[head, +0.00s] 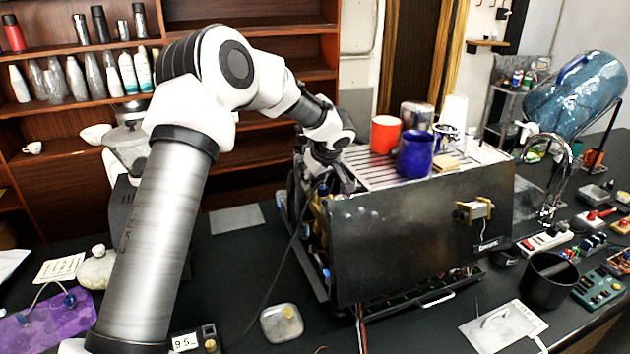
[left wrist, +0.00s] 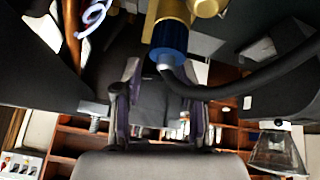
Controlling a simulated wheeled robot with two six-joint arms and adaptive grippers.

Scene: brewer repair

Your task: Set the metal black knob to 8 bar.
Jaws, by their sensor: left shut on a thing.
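My left gripper (head: 328,172) reaches into the open left side of the espresso machine (head: 420,235), partly hidden by its own wrist and the casing. In the left wrist view its two fingers (left wrist: 163,108) stand on either side of a dark block-like thing (left wrist: 165,92), and the gripper is shut on it. This looks like the black knob, but its edges and any marks are too dark to read. A brass fitting with a blue collar (left wrist: 169,38) and a black hose sit just above the fingers. My right gripper is not in view.
A small display (head: 185,342) at the front reads about 9.5. A red cup (head: 385,134) and a blue pitcher (head: 414,155) stand on the machine's top. Cables hang by its open side. A black cup (head: 549,284) and small parts crowd the right counter.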

